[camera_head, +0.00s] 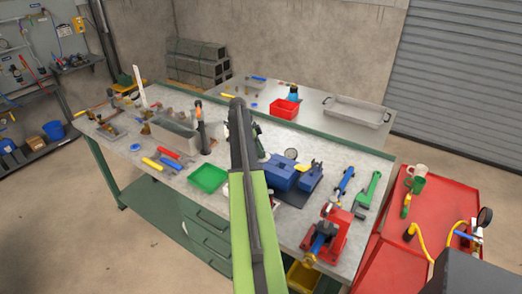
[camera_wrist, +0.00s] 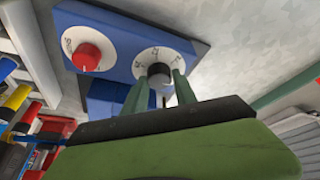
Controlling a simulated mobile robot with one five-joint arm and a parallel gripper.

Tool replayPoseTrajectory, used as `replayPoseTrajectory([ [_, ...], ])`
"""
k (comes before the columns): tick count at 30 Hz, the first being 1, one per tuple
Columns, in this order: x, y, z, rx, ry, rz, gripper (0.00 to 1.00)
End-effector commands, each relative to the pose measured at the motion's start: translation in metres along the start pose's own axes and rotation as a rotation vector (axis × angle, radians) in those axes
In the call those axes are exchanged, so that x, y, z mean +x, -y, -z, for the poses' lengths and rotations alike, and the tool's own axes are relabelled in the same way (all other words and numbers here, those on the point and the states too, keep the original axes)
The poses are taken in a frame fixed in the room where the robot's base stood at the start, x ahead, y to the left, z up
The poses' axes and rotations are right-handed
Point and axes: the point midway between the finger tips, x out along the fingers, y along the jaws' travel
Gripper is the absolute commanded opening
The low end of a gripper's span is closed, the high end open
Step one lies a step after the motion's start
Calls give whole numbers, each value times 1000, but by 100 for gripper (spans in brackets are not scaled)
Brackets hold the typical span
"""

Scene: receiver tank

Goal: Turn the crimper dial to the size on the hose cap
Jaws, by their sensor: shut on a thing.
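In the wrist view, the blue crimper panel (camera_wrist: 110,22) carries two white dials. The dark grey dial knob (camera_wrist: 158,72) sits on the right dial plate (camera_wrist: 140,58), which has small marks around it that I cannot read. My gripper (camera_wrist: 160,77) has its two green fingers shut on this knob, one on each side. A red knob (camera_wrist: 87,57) sits on the left dial, apart from the fingers. In the head view, a blue machine (camera_head: 283,173) stands on the bench right of my arm; the dial face and my fingertips are not clear there. I cannot identify the hose cap.
On the grey bench (camera_head: 158,205), a green tray (camera_head: 208,179) lies left of my arm. A red vise (camera_head: 325,238) and a green wrench (camera_head: 369,190) lie to the right. A red cart (camera_head: 425,225) stands beside the bench. A red bin (camera_head: 285,108) sits on the back table.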

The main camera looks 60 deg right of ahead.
Motion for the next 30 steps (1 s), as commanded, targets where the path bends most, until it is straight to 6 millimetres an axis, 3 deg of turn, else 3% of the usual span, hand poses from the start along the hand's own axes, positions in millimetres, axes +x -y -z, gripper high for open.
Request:
replayPoseTrajectory([
  [16, 1, -1, 1, 25, 1, -14, 0],
  [17, 1, -1, 1, 25, 1, -14, 35],
  [21, 1, -1, 1, 24, 1, -13, 53],
  [30, 0, 0, 0, 23, 1, -11, 55],
])
